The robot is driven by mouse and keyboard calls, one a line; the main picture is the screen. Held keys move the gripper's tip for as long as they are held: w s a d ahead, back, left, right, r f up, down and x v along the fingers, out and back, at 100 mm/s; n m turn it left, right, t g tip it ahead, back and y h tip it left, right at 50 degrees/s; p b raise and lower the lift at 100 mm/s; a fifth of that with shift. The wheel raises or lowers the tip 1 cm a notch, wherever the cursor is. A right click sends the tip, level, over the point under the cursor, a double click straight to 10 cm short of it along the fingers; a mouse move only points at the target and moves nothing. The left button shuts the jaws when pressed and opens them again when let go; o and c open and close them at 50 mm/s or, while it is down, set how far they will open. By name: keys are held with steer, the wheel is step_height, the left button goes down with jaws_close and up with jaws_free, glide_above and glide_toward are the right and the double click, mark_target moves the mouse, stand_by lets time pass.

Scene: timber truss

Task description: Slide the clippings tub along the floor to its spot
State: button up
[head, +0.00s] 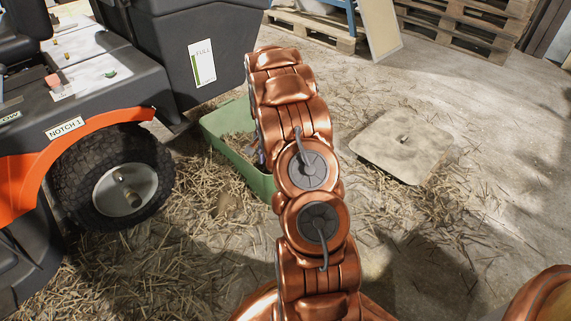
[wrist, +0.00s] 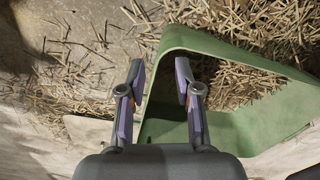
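The green clippings tub (head: 222,138) stands on the straw-strewn floor beside the ride-on mower, partly hidden behind my arm in the head view. It looks open-topped, with straw clippings inside. In the wrist view the tub (wrist: 240,45) fills the right half. My gripper (wrist: 161,72) is open, its two fingers on either side of the tub's near-left wall, one outside and one over the inside. I cannot tell whether either finger touches the wall. My arm mostly hides the gripper in the head view. No marked spot for the tub is clearly visible.
An orange and black mower (head: 75,140) with a thick tyre (head: 115,178) stands left of the tub. A flat pale square slab (head: 403,145) lies on the floor to the right. Pallets (head: 465,30) stand at the back. Loose straw covers much of the floor; the far right is clearer.

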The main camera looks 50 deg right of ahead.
steer(key=shift+w+d+f+m+t+b, duration=0.15)
steer(key=shift+d+f+m+b, duration=0.35)
steer(key=shift+d+f, duration=1.8)
steer(key=shift+w+d+f+m+t+b, duration=0.3)
steer(key=shift+d+f+m, duration=0.45)
steer(key=shift+f, duration=2.85)
steer(key=shift+w+d+f+m+t+b, duration=0.1)
steer(key=shift+d+f+m+b, duration=0.4)
steer(key=shift+d+f, duration=1.85)
steer(key=shift+a+f, duration=0.6)
steer(key=shift+a, duration=0.05)
steer(key=shift+c, duration=0.3)
jaws_close()
